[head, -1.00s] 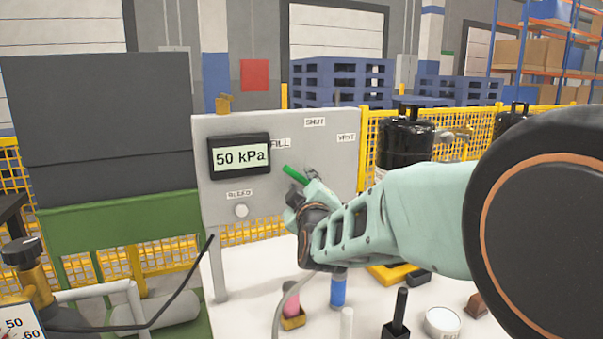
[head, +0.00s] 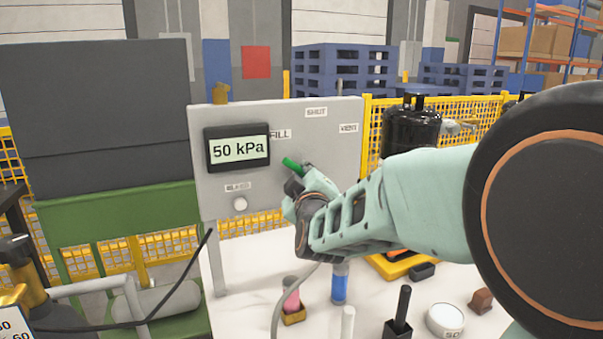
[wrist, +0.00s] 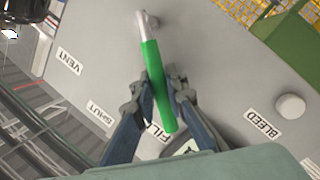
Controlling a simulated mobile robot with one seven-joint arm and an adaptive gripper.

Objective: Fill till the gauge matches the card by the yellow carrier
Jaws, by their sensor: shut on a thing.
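The gauge display (head: 238,149) on the grey panel (head: 325,128) reads 50 kPa. A green valve lever (head: 290,163) on the panel points up and left toward the FILL label (head: 281,134); SHUT and VENT labels stand to its right. My gripper (head: 296,188) is at the lever. In the wrist view, the green lever (wrist: 157,85) lies between the fingers of my gripper (wrist: 162,88), which are shut on it.
A white BLEED knob (head: 240,204) sits low on the panel. On the table are a pink item (head: 291,301), a blue cylinder (head: 339,286), a black-handled block (head: 399,320) and a round white container (head: 445,320). A hose (head: 281,305) hangs below my gripper.

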